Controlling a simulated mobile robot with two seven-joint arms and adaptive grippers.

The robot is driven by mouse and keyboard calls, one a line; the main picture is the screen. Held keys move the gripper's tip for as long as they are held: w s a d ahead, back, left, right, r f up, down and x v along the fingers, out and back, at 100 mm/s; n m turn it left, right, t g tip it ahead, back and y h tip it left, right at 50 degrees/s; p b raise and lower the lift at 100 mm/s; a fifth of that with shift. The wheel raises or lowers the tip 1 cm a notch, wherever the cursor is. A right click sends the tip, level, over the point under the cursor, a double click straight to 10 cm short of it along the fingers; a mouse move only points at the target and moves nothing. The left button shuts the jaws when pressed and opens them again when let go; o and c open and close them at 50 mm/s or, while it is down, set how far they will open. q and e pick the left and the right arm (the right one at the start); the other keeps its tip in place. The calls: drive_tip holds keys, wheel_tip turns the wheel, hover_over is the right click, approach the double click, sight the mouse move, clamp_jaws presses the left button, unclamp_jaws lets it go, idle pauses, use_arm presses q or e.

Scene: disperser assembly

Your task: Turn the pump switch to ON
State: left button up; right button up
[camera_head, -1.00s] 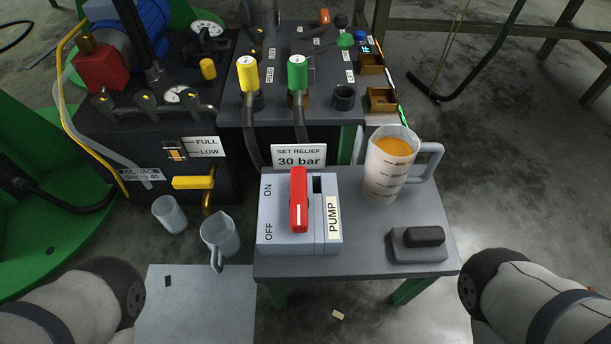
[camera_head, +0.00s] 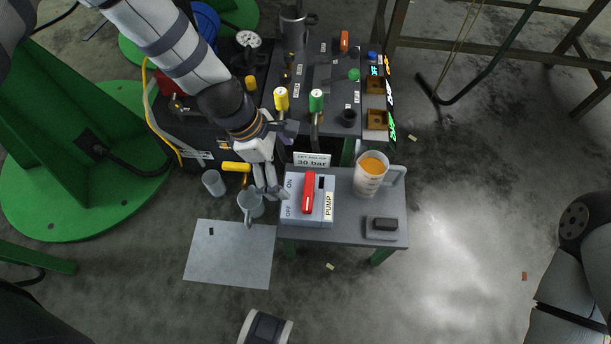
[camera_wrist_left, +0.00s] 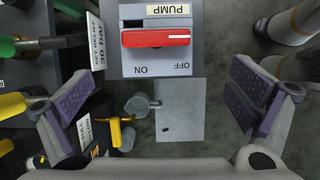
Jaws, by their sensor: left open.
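The pump switch box (camera_head: 325,216) is light grey and sits on the small table, and it also shows in the left wrist view (camera_wrist_left: 135,66). Its red handle (camera_head: 308,192) lies along the ON–OFF direction, with its white line at the OFF end. The handle shows across the top of the left wrist view (camera_wrist_left: 155,38). My left gripper (camera_head: 270,190) is just left of the box, apart from the handle. Its fingers (camera_wrist_left: 163,90) are wide apart and empty, with the handle ahead of the gap. My right gripper is not in view.
A jug of orange liquid (camera_head: 369,180) stands right of the box on the table (camera_head: 345,232). A "30 bar" sign (camera_head: 312,160) stands behind the box. Yellow (camera_head: 281,98) and green (camera_head: 316,100) levers rise beyond. An empty jug (camera_head: 250,204) is under my left gripper.

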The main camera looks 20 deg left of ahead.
sight(308, 189)
use_arm(q)
drive_tip(key=b+x, duration=0.1)
drive_tip(key=x, duration=0.2)
drive_tip(key=b+x, duration=0.1)
drive_tip(key=x, duration=0.3)
drive_tip(key=b+x, duration=0.1)
drive_tip(key=x, duration=0.3)
drive_tip(key=shift+w+d, duration=0.1)
drive_tip(key=shift+w, duration=0.2)
drive_tip(key=shift+w+d+f, duration=0.1)
drive_tip(key=shift+d+f, duration=0.1)
drive_tip(key=shift+f, duration=0.1)
drive_tip(key=c, duration=0.9)
